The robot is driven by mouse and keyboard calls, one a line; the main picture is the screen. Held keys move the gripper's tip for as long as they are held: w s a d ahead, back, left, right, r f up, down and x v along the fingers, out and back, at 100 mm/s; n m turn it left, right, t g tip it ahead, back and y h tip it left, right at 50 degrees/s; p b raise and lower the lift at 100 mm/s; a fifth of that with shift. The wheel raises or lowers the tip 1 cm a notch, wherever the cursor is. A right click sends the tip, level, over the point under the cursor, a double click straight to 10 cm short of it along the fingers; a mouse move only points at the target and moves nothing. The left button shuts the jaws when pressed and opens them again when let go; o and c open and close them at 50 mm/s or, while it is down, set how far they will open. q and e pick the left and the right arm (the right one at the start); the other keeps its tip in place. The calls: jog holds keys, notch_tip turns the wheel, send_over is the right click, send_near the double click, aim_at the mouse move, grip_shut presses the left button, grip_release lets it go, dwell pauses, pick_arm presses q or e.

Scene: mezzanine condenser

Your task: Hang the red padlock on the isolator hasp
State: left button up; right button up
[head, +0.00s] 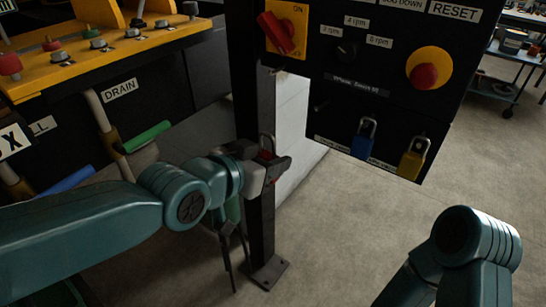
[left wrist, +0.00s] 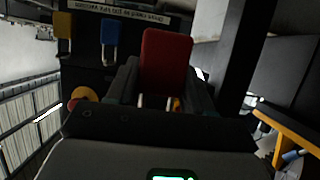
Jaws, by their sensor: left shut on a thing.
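My left gripper (head: 272,172) is shut on the red padlock (left wrist: 166,60). In the head view only a little red of the padlock (head: 266,155) shows between the jaws, with its grey shackle pointing up. The gripper is in front of the black post, below and left of the black control panel (head: 330,90), apart from it. A small peg-like part (head: 321,106) sits on the panel's lower left; I cannot tell whether it is the isolator hasp. A red rotary switch (head: 276,33) on a yellow plate marked ON is above. My right gripper is out of view.
A blue padlock (head: 363,140) and a yellow padlock (head: 413,160) hang at the panel's lower edge. A red button (head: 424,77) is above them. The black post (head: 262,220) stands beside my gripper. A yellow-topped bench (head: 110,50) is at left.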

pick_arm(q)
jog(key=shift+s+a+r+p, duration=0.2)
jog(key=shift+s+p, duration=0.05)
jog(key=shift+p, duration=0.15)
jog(key=s+a+p, duration=0.2)
jog(key=s, duration=0.1)
jog(key=shift+s+a, duration=0.2)
jog(key=shift+s, duration=0.05)
dwell(1.0)
